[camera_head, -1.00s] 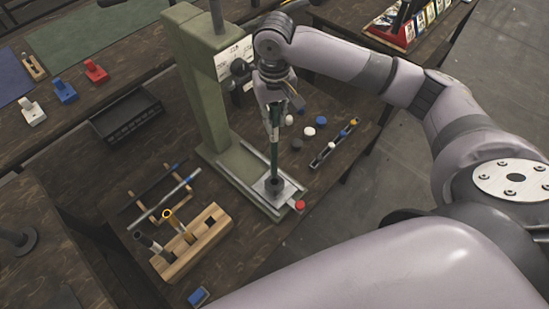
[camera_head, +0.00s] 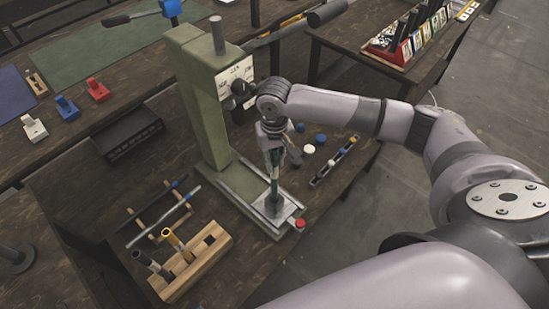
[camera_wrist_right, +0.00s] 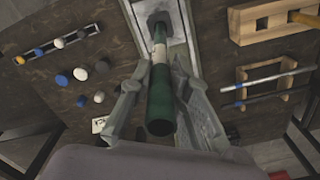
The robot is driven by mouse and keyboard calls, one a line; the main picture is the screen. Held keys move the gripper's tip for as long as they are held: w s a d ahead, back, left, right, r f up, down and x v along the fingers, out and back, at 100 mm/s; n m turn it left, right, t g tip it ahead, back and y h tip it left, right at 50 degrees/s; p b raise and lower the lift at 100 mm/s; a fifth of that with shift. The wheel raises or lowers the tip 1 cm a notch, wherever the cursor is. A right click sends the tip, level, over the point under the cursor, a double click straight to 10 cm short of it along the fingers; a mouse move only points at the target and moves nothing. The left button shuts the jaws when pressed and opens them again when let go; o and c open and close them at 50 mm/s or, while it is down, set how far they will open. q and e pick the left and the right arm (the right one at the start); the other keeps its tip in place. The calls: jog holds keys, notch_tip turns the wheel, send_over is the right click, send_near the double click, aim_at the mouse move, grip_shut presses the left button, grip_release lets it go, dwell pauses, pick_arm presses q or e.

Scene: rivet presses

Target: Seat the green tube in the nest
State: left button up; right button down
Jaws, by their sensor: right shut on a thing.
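The green tube (camera_head: 274,169) stands roughly upright above the base plate of the green press. My right gripper (camera_head: 272,152) is shut on its upper part. The wrist view shows the tube (camera_wrist_right: 161,95) between the two grey fingers. The nest (camera_head: 269,205) is a dark round holder on the bright plate, and it shows as a dark block (camera_wrist_right: 160,18) in the wrist view. The tube's lower end meets the nest's top; I cannot tell how deep it sits. My left gripper is not in view.
The green press column (camera_head: 205,105) stands just behind and left of my gripper. A red button (camera_head: 300,223) is by the plate. A wooden block (camera_head: 190,268) with other tubes and a rack with rods (camera_head: 165,217) stand at left. Coloured caps (camera_head: 309,149) lie at right.

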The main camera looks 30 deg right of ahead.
jog(key=c, duration=1.5)
grip_release()
jog(key=shift+f, duration=0.1)
notch_tip(320, 180, up, 12)
jog(key=shift+r, duration=0.2)
